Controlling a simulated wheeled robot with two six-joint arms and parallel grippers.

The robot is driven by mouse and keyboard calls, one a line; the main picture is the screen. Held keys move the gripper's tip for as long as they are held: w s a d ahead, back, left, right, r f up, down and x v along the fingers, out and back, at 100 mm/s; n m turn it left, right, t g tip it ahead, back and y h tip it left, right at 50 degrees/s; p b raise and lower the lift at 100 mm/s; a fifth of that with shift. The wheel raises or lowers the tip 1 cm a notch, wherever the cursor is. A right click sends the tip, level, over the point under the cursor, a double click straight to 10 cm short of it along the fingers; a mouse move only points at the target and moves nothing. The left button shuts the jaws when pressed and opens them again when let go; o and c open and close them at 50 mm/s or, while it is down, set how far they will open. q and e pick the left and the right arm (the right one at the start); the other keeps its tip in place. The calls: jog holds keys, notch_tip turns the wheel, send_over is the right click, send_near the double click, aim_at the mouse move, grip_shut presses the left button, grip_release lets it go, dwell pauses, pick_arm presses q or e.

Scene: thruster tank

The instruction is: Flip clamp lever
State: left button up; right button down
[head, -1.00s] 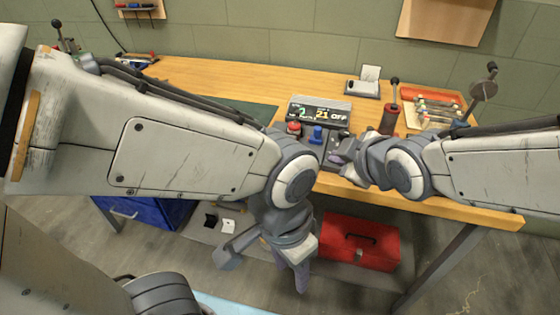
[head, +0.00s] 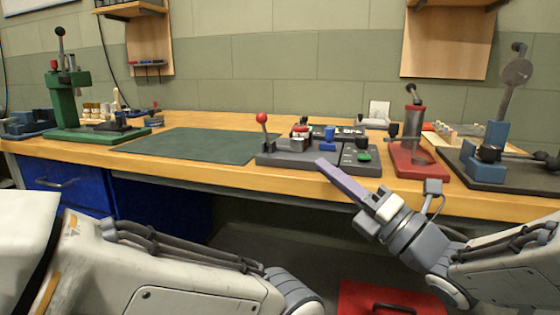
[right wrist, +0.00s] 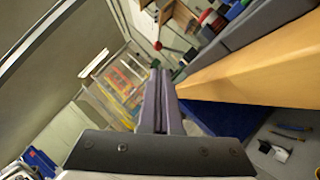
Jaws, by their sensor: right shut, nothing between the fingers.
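A lever with a red ball knob (head: 261,119) stands nearly upright, leaning slightly left, at the left of a grey fixture (head: 290,158) on the bench's front edge. I take it as the clamp lever. My right gripper (head: 323,165) is shut and empty, its purple-grey fingers pointing up and left at the fixture's front edge, right of and below the knob. Contact cannot be told. In the right wrist view, the shut fingers (right wrist: 158,75) point toward the red knob (right wrist: 158,46), which appears just beyond their tips. My left gripper is out of view; only its arm shows at lower left.
A control box with a green button (head: 363,156) adjoins the fixture. A red-based press (head: 418,163) and a dark-based stand (head: 490,172) are to the right. A green mat (head: 190,145) lies clear to the left, with a green press (head: 62,100) beyond. A red toolbox (head: 385,300) sits below.

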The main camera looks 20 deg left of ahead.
aim_at(265, 121)
jog(key=shift+s, duration=0.15)
jog(key=x, duration=1.4)
jog(key=shift+b, duration=0.35)
jog(key=shift+r, duration=0.15)
